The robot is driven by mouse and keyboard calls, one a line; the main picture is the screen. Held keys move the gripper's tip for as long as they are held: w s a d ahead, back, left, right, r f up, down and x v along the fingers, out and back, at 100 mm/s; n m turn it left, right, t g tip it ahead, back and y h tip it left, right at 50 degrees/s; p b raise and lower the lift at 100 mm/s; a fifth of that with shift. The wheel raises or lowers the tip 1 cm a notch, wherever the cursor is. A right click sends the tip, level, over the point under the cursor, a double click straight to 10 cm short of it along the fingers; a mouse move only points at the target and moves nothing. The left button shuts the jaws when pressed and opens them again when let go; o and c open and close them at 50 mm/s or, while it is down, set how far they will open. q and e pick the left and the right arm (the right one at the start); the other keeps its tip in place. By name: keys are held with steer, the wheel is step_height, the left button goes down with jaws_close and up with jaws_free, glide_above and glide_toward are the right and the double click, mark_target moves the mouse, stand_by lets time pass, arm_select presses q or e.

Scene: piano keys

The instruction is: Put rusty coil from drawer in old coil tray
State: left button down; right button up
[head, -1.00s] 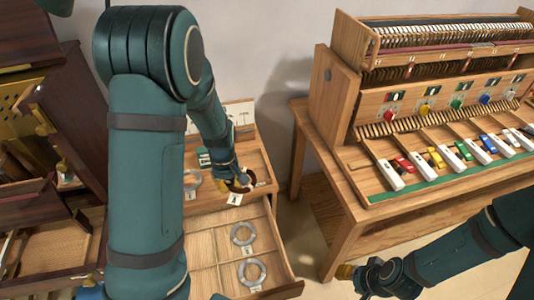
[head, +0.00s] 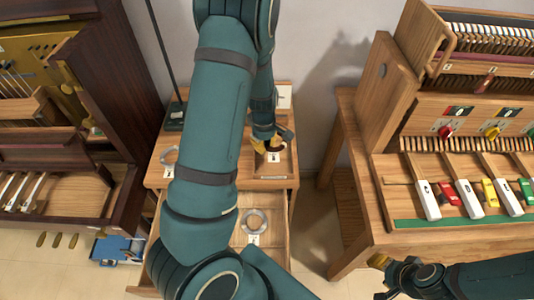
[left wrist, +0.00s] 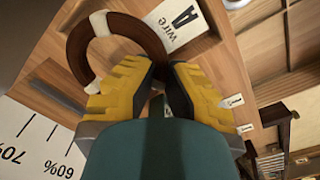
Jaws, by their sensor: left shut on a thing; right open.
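The rusty coil (left wrist: 76,45) is a dark brown ring with white bands in the left wrist view. My left gripper (left wrist: 160,78) has its yellow fingers shut on the coil's near side. A white tag (left wrist: 183,22) reading "wire A" lies beside it. In the head view, my left gripper (head: 270,141) and the coil, largely hidden, are over a shallow wooden tray (head: 288,170) on the cabinet top. I cannot tell whether the coil touches the tray floor. My right gripper (head: 385,275) is open and empty near the bottom edge, far from the coil.
A grey coil (head: 168,159) lies on the cabinet top at left. The open drawer (head: 279,243) below holds another grey coil (head: 254,221). A piano model (head: 455,165) stands on a table at right, a dark cabinet (head: 105,120) at left. My arm covers part of the drawer.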

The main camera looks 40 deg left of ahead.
mark_target(265, 161)
arm_select(q)
step_height(265, 161, down, 4)
steer(key=shift+r+b, duration=0.2)
steer(key=shift+b, duration=0.2)
steer(key=shift+w+f, duration=0.1)
steer(key=shift+f, duration=0.3)
steer(key=shift+r, duration=0.1)
steer(key=shift+f+b, duration=0.35)
steer(key=shift+f, duration=0.2)
steer(key=shift+f, duration=0.1)
steer(key=c, duration=1.1)
jaws_free()
steer(key=shift+c, duration=0.2)
